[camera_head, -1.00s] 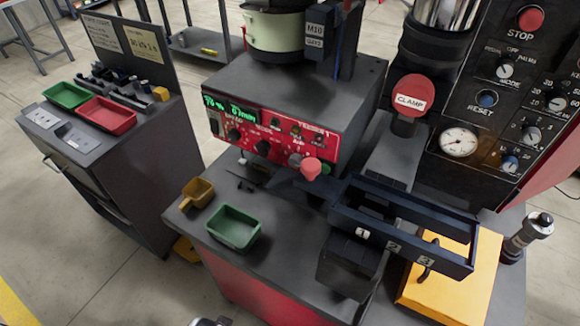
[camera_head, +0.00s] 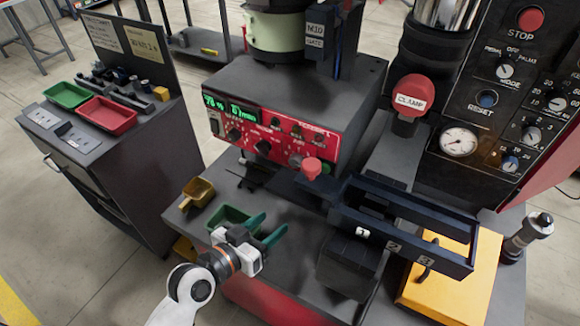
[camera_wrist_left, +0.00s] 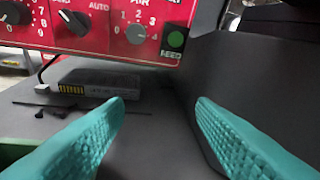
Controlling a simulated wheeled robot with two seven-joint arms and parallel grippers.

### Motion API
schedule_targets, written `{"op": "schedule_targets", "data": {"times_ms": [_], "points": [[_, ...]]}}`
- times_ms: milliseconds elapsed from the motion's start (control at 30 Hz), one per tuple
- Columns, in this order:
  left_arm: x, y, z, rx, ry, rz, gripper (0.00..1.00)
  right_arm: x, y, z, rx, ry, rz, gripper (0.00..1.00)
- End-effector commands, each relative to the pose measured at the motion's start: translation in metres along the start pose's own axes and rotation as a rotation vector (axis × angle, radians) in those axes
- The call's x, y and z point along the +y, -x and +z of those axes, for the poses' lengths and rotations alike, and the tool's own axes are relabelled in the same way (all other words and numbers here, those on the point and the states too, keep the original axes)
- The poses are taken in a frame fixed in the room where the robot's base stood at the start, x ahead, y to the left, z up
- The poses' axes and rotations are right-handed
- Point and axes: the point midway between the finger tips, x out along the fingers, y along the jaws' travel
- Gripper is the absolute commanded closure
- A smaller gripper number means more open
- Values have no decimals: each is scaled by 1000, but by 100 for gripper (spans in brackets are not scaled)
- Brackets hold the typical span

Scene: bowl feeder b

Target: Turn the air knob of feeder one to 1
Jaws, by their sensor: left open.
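The feeder's control box has a red front panel (camera_head: 262,139) with a lit green display and a row of knobs. The grey air knob (camera_wrist_left: 136,33) sits under the AIR label in the left wrist view, ringed by numbers; I cannot tell clearly where its pointer aims. In the head view the air knob (camera_head: 295,161) is small, near the panel's right end. My left gripper (camera_head: 276,220) has teal fingers, open and empty, above the bench in front of the panel and lower than it. The fingers (camera_wrist_left: 159,101) stand apart, below the knob and not touching it. My right gripper is out of view.
A green FEED button (camera_wrist_left: 175,40) is right of the air knob. A pink-red knob (camera_head: 312,168) stands out near the panel's lower right. A green tray (camera_head: 222,214) is partly behind my gripper. A dark numbered rack (camera_head: 402,228) stands right. A yellow scoop (camera_head: 196,192) lies left.

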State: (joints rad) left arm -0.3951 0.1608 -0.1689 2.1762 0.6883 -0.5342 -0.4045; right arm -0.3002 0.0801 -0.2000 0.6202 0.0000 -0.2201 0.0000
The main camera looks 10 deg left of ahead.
Motion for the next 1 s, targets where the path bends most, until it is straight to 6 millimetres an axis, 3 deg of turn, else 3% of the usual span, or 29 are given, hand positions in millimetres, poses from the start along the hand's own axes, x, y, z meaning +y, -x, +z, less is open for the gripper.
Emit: {"op": "schedule_targets", "data": {"times_ms": [100,200,433,800,1000], "points": [[13,-9,24,-161,33,29,49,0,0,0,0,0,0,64],[23,-11,36,-243,56,60,49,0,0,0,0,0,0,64],[30,-25,47,-284,68,79,49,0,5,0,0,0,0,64],[35,-93,67,-282,69,77,49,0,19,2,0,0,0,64],[37,-119,72,-280,69,77,49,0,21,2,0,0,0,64]]}}
